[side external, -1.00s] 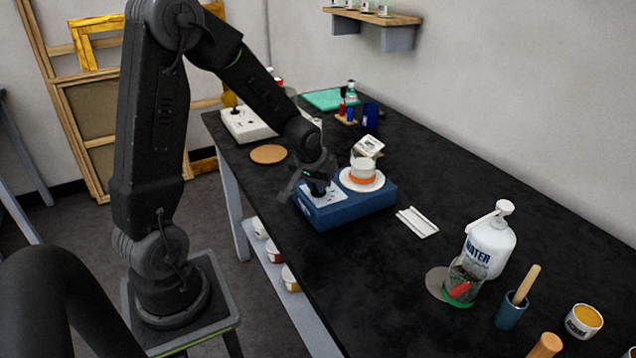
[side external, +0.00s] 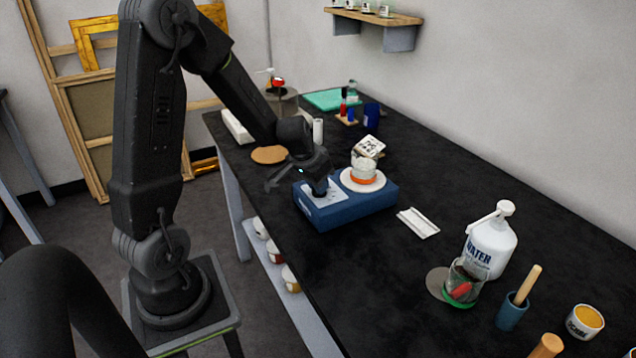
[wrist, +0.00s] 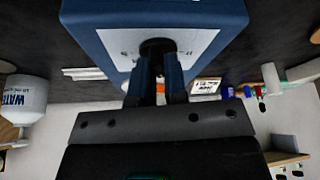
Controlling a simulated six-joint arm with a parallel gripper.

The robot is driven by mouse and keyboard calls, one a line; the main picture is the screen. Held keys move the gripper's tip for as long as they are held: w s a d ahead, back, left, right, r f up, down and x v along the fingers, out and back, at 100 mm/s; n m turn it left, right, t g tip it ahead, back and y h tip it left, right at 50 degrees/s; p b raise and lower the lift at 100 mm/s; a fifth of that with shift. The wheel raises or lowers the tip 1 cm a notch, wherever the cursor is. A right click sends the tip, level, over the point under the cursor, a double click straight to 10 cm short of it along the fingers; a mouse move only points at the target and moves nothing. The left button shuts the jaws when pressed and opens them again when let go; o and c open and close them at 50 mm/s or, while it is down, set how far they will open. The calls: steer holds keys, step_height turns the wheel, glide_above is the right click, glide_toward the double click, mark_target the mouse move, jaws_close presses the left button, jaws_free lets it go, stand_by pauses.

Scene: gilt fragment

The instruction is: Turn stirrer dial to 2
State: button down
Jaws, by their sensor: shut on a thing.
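The stirrer (side external: 345,209) is a blue box on the black table, with a pale control panel (side external: 312,197) on its left part and a round white plate on its right part. A glass beaker (side external: 363,167) with an orange band stands on the plate. My gripper (side external: 319,190) points down at the panel. In the wrist view my gripper (wrist: 158,82) has its two fingers shut on the dark dial (wrist: 157,47). The fingers hide most of the dial, so its pointer and setting cannot be read.
A white tray (side external: 418,222) lies right of the stirrer. A water bottle (side external: 491,245), a glass jar (side external: 462,284) and a blue cup (side external: 511,311) stand nearer. A cork disc (side external: 269,154) and a small labelled box (side external: 369,146) lie behind the stirrer.

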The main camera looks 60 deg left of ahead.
steer(key=shift+s+f, duration=0.15)
steer(key=c, duration=1.2)
jaws_free()
steer(key=shift+d, duration=0.1)
steer(key=shift+o, duration=0.2)
steer(key=shift+r, duration=0.65)
steer(key=v, duration=1.2)
steer(key=shift+s+r, duration=0.2)
steer(key=shift+r, duration=0.05)
steer(key=s+d+r+m, duration=0.1)
steer(key=s+d+r, duration=0.1)
steer(key=s+d, duration=0.3)
steer(key=s+d+r+m+t+h, duration=0.1)
steer(key=s+d, duration=0.5)
steer(key=d, duration=0.6)
steer(key=shift+d+r+m, duration=0.2)
steer(key=shift+r+m, duration=0.3)
steer(key=shift+r, duration=0.05)
